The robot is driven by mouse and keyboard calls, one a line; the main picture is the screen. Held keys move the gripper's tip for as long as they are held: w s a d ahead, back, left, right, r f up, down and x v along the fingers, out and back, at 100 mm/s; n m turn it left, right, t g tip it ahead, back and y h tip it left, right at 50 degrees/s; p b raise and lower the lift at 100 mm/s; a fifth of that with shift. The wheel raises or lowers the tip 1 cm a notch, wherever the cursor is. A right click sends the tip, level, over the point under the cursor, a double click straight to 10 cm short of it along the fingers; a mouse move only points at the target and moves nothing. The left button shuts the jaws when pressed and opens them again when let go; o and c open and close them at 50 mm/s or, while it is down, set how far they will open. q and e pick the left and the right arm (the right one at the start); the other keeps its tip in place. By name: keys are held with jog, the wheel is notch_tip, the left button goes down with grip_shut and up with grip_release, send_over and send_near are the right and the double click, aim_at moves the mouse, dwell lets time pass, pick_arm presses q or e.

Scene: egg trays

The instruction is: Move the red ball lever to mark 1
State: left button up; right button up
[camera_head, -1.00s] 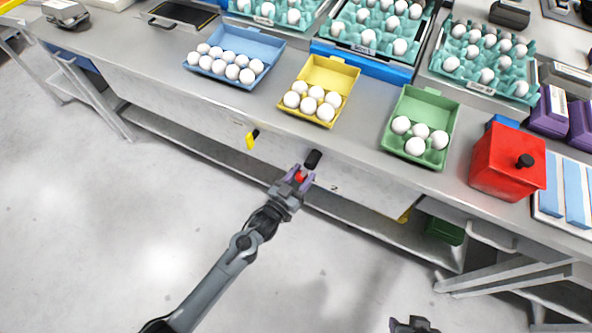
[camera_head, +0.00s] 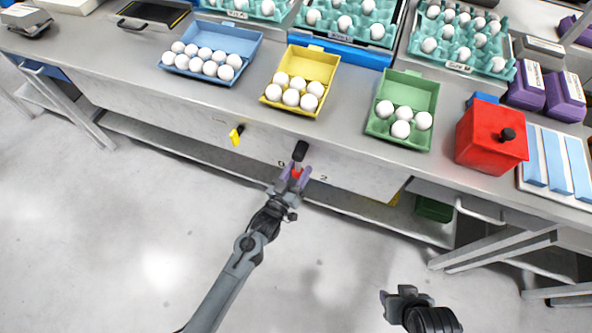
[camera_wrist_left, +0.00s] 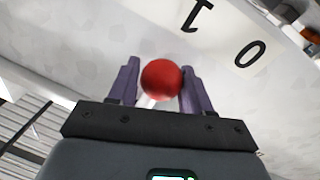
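The red ball (camera_wrist_left: 161,79) of the lever sits between the purple fingers of my left gripper (camera_wrist_left: 160,83) in the left wrist view. The fingers flank it closely and appear to touch it on both sides. A pale lever rod shows below the ball. Mark 1 (camera_wrist_left: 196,15) is above and right of the ball, and mark 0 (camera_wrist_left: 250,54) is farther right. In the head view the left gripper (camera_head: 294,175) is at the bench front, with the red ball (camera_head: 296,173) between its fingers. Mark 0 (camera_head: 281,163) and mark 2 (camera_head: 324,178) flank it. My right gripper (camera_head: 391,303) hangs low, its opening unclear.
A black cylinder (camera_head: 300,150) sticks out just above the left gripper. Blue, yellow and green egg cartons and a red box (camera_head: 485,143) stand on the bench. The floor before it is clear.

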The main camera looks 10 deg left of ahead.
pick_arm(q)
jog(key=shift+o, duration=1.2)
jog(key=shift+d, duration=0.1)
jog(key=shift+s, duration=0.3)
jog(key=p+v, duration=0.3)
jog(key=v, duration=0.7)
jog(key=shift+s, duration=0.1)
